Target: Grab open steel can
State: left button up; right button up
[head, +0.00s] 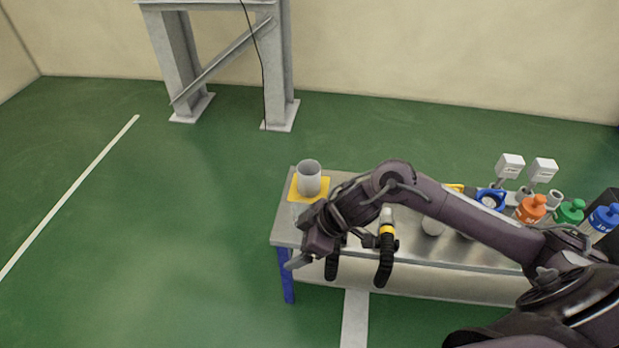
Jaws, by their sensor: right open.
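The open steel can (309,179) stands upright on a yellow square mat (297,196) at the left end of the steel table. Its top is open. My right gripper (358,277) is in front of the table's near edge, below and to the right of the can and apart from it. Its two dark fingers are spread, and I see nothing between them. My right arm crosses over the table and hides part of its middle. My left gripper is not in the view.
The steel table (286,229) has blue legs. A grey steel frame (281,65) stands behind. The green floor at left is clear.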

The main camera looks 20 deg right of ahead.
aim_at(308, 172)
jog(key=i+l, duration=0.75)
